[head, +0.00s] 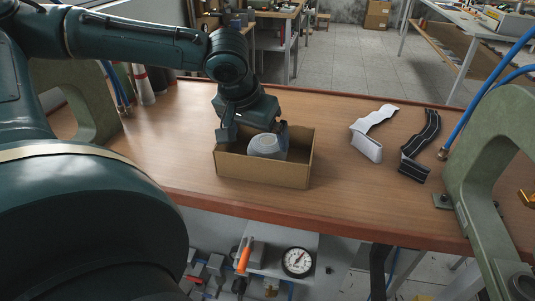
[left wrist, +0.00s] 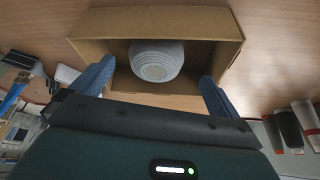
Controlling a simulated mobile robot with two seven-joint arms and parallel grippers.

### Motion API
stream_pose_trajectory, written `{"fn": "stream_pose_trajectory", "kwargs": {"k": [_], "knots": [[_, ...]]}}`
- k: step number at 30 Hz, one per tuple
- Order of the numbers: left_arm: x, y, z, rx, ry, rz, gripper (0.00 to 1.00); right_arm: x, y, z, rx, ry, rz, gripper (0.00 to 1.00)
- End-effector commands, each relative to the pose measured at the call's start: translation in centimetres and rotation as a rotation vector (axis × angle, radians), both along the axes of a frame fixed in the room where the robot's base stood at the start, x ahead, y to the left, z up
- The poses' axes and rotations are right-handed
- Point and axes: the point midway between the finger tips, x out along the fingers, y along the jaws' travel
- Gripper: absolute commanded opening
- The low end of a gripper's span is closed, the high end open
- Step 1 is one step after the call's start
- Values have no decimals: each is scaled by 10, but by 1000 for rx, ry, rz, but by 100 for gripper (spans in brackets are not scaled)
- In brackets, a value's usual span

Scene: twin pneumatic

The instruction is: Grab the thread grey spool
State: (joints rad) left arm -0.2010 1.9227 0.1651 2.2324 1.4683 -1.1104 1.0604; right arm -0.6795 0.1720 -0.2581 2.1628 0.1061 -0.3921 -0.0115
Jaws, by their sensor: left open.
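The grey thread spool (head: 265,145) is inside an open cardboard box (head: 262,174) on the wooden table. In the left wrist view the spool (left wrist: 157,60) shows as a pale ribbed round thing within the box (left wrist: 110,20). My left gripper (head: 252,133) is above the box at its far side. In the left wrist view its two blue fingers (left wrist: 155,82) are spread apart, one on each side of the spool, with nothing held between them. Whether the fingers reach down beside the spool is hard to tell. My right gripper is not in view.
A white strip (head: 372,135) and a black strip (head: 420,145) lie on the table (head: 345,205) to the right. Green C-shaped frames (head: 497,165) stand at both sides, with blue hoses. A pressure gauge (head: 297,262) and orange-handled tool (head: 244,257) are below the front edge.

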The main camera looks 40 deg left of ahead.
Motion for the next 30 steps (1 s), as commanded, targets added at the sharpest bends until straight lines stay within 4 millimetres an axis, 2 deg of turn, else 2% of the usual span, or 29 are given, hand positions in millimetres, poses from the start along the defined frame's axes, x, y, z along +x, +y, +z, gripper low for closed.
{"fn": "stream_pose_trajectory", "kwargs": {"k": [1,10,20,30], "knots": [[2,1,-9,2,5,1,100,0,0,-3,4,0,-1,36],[10,2,-25,2,1,1,100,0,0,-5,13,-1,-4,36],[27,3,-62,2,2,0,100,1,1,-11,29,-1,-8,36],[30,3,-65,0,-1,-1,98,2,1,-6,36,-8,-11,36]]}}
